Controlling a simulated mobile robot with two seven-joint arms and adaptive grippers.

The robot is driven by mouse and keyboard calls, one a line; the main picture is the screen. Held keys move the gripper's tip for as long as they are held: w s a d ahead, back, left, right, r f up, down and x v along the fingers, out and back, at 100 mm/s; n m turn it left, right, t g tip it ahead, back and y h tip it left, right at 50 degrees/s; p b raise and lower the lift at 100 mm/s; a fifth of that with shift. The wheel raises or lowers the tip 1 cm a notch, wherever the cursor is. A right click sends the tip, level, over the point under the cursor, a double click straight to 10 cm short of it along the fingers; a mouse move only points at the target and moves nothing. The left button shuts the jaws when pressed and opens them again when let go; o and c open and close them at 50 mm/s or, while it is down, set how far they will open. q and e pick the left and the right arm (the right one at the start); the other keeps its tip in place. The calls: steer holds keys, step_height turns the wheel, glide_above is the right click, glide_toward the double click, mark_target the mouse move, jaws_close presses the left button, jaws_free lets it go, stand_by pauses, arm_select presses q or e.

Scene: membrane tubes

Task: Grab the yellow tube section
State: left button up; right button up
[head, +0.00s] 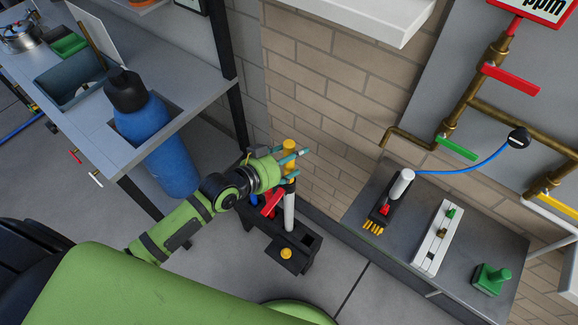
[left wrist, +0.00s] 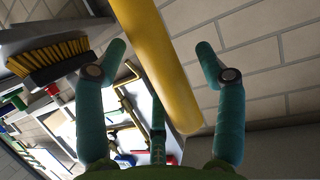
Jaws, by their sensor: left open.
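The yellow tube section (head: 289,146) stands up at the top of a column, above a white tube (head: 289,212) in a black holder (head: 304,262). My left gripper (head: 301,163) is at the yellow section, its teal fingers reaching past it. In the left wrist view the yellow tube (left wrist: 158,60) runs slanted between the spread fingers of the open gripper (left wrist: 161,48). Gaps show between the tube and both side fingers. The joint below the yellow section is partly hidden by the gripper in the head view. My right gripper is out of view.
A red part (head: 271,203) sits beside the column, and a yellow knob (head: 286,253) is on the holder. A brick wall (head: 325,90) stands close behind. A blue gas cylinder (head: 160,140) and workbench are left; a low grey bench (head: 400,245) is right. A yellow-bristled brush (left wrist: 48,58) shows in the wrist view.

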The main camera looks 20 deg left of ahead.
arm_select(q)
jaws_close()
steer(key=shift+r, duration=0.1)
